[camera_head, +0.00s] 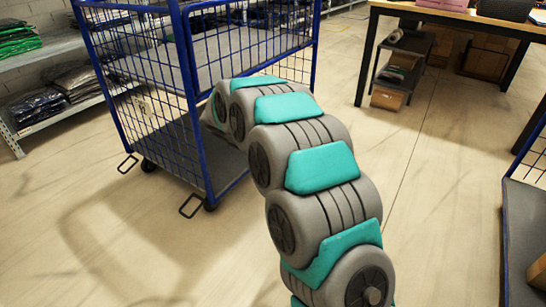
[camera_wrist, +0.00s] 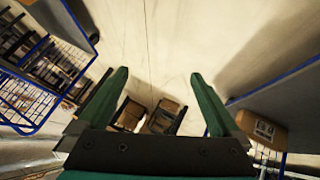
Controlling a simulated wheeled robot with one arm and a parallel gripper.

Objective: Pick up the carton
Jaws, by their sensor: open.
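Several brown cartons are in view, and I cannot tell which one the task means. In the wrist view, a carton with a printed label (camera_wrist: 262,130) sits by the blue-framed cart, to the right of my gripper (camera_wrist: 158,76). Two more brown boxes (camera_wrist: 164,116) show farther off, between the fingers. In the head view, a carton (camera_head: 538,272) is cut off at the right edge, on a cart. Another carton (camera_head: 387,98) is at the bottom of a small rack. My gripper is open and empty, its green fingers apart. The arm hides it in the head view.
A blue mesh cage cart (camera_head: 200,150) stands behind and left of my arm. A shelf with folded clothes (camera_head: 40,100) is at far left. A wood-topped table (camera_head: 450,15) with boxes beneath is at upper right. The floor (camera_head: 440,190) between the carts is clear.

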